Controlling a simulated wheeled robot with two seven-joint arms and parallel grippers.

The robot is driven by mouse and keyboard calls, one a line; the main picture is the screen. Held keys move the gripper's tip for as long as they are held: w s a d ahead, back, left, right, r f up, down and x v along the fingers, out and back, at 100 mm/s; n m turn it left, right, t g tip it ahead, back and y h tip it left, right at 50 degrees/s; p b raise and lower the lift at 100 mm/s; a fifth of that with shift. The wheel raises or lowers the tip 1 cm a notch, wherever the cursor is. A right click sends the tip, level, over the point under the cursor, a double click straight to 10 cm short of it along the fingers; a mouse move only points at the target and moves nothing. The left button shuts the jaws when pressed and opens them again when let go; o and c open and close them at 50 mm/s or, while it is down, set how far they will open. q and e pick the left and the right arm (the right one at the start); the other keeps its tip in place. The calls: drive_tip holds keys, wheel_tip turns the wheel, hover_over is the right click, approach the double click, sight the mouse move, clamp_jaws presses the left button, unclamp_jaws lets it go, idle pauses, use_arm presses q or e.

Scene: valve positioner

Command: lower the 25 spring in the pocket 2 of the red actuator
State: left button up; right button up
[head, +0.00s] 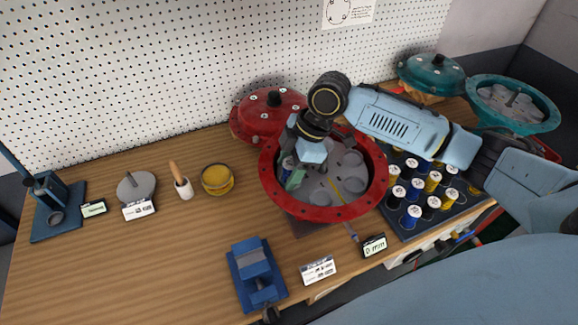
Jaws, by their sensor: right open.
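The red actuator (268,193) is an open round housing with a bolted rim and grey round pockets (352,183) inside. My right gripper (295,175) reaches over it from the right, open, with its fingers low at the left inner side. My left gripper is not in view.
A dark tray (407,231) of blue, yellow and black white-capped springs stands to the right. A red cover (262,125) and a teal housing (552,118) lie behind. A blue vise (256,275) and a small display (374,246) are in front. The left-front tabletop is clear.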

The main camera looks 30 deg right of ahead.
drive_tip(key=shift+s+a, duration=0.1)
drive_tip(key=shift+s, duration=0.05)
drive_tip(key=w+v, duration=0.1)
drive_tip(key=v, duration=1.2)
drive_tip(key=shift+s+r, duration=0.2)
drive_tip(key=shift+s, duration=0.2)
